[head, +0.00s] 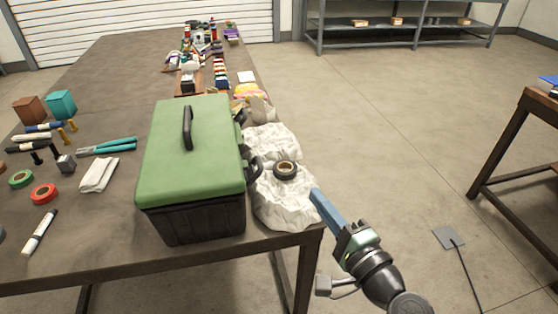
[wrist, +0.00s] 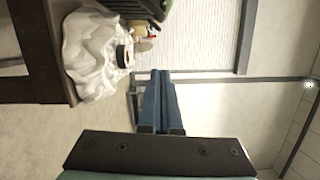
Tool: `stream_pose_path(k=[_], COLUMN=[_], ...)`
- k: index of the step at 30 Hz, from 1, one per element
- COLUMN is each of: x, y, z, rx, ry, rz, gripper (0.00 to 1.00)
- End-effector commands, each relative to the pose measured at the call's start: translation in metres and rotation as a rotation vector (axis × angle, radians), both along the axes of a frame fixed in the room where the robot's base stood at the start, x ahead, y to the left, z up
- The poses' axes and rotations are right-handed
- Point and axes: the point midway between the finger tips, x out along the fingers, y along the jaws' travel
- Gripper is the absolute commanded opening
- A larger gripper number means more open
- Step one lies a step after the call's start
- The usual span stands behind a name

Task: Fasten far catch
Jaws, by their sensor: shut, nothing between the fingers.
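A black toolbox (head: 200,222) with a green lid (head: 205,140) stands on the brown table, its lid down. Two dark catches stick out on its right side: the far catch (head: 241,117) and the near catch (head: 255,168). Whether either is hooked is too small to tell. My gripper (head: 317,193) is right of the box, past the table's edge and apart from both catches. Its blue fingers are together and empty, as the wrist view (wrist: 160,73) also shows.
A crumpled white sheet (head: 275,205) with a dark tape roll (head: 285,170) on it lies between the box and my gripper. Pliers (head: 108,147), tape rolls and a folded cloth (head: 98,175) lie left of the box. The floor on the right is mostly clear.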

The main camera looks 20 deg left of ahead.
Motion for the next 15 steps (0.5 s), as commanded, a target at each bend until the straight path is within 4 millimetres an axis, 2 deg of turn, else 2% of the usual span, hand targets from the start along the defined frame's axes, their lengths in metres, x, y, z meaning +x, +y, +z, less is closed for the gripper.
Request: stream_pose_path(k=[8,15], x=[0.002,0.023], y=[0.002,0.026], z=[0.0,0.001], rx=[-0.001,-0.003], ry=[-0.001,-0.002], rz=[0.0,0.003], gripper=[0.0,0.0])
